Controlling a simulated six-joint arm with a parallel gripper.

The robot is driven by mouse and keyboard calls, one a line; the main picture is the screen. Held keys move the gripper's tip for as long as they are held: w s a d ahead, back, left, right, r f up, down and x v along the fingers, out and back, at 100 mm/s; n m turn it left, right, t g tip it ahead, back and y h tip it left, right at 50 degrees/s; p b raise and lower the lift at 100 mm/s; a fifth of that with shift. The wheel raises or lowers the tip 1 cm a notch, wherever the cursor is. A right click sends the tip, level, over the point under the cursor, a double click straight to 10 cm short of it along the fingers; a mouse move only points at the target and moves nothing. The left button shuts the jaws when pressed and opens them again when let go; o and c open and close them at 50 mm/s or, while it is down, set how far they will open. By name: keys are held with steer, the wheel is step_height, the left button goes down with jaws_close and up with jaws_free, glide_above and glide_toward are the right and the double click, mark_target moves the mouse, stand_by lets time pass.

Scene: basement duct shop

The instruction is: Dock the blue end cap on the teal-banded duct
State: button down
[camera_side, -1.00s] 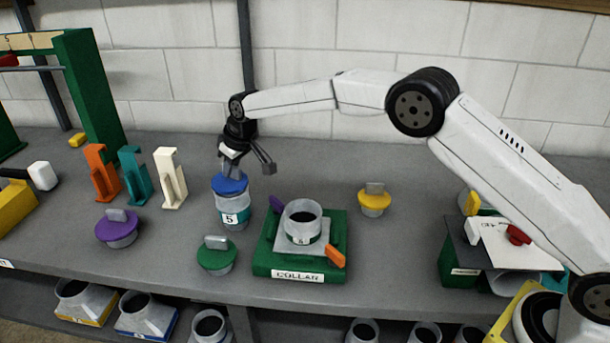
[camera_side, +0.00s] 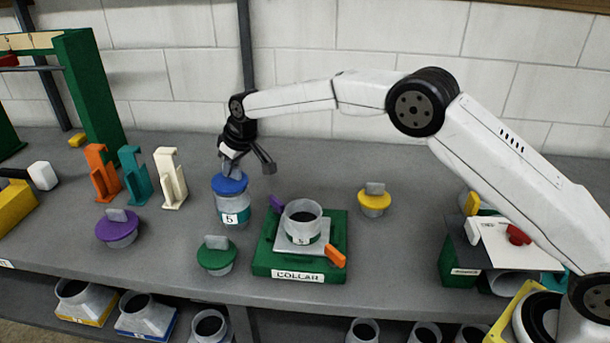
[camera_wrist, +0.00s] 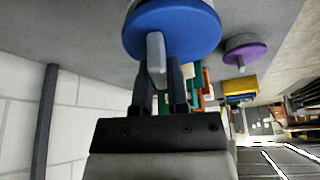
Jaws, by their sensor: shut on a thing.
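The blue end cap (camera_side: 230,184) is on top of the teal-banded duct (camera_side: 234,208), a grey cylinder labelled 5 standing upright on the bench. The cap looks roughly level; whether it is fully seated cannot be told. My gripper (camera_side: 236,168) is above the cap, shut on its grey upright handle. In the wrist view my gripper (camera_wrist: 160,85) has a finger on each side of the handle (camera_wrist: 156,55), below the blue cap (camera_wrist: 172,28). The duct is mostly hidden behind the cap there.
A green collar fixture (camera_side: 262,262) holding another duct (camera_side: 303,222) is to the right. Green (camera_side: 216,258), purple (camera_side: 117,232) and yellow (camera_side: 374,204) caps lie around on the bench. Orange, teal and cream brackets (camera_side: 170,180) stand at the left.

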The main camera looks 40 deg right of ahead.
steer(key=shift+f, duration=0.6)
stand_by(0.6)
steer(key=c, duration=0.9)
jaws_free()
steer(key=shift+r, duration=0.15)
steer(key=shift+v, duration=5.4)
steer(key=s+d+f+m, duration=0.1)
steer(key=s+d+f, duration=0.2)
steer(key=s, duration=0.8)
steer(key=s+d+f+m+g+h, duration=0.1)
steer(key=s+d+f+m, duration=0.1)
steer(key=s+d+f, duration=0.2)
steer(key=s+d+f+m, duration=0.1)
steer(key=s+d+f, duration=0.2)
steer(key=s+d, duration=0.5)
steer(key=shift+s+d+f+g+h, duration=0.1)
steer(key=shift+s+f+h, duration=0.05)
steer(key=shift+s, duration=1.65)
steer(key=shift+s+d+f+g+h, duration=0.1)
steer(key=shift+s, duration=1.7)
steer(key=shift+s+d+f+g+h, duration=0.1)
steer(key=shift+s+f+h, duration=0.05)
steer(key=shift+s, duration=1.65)
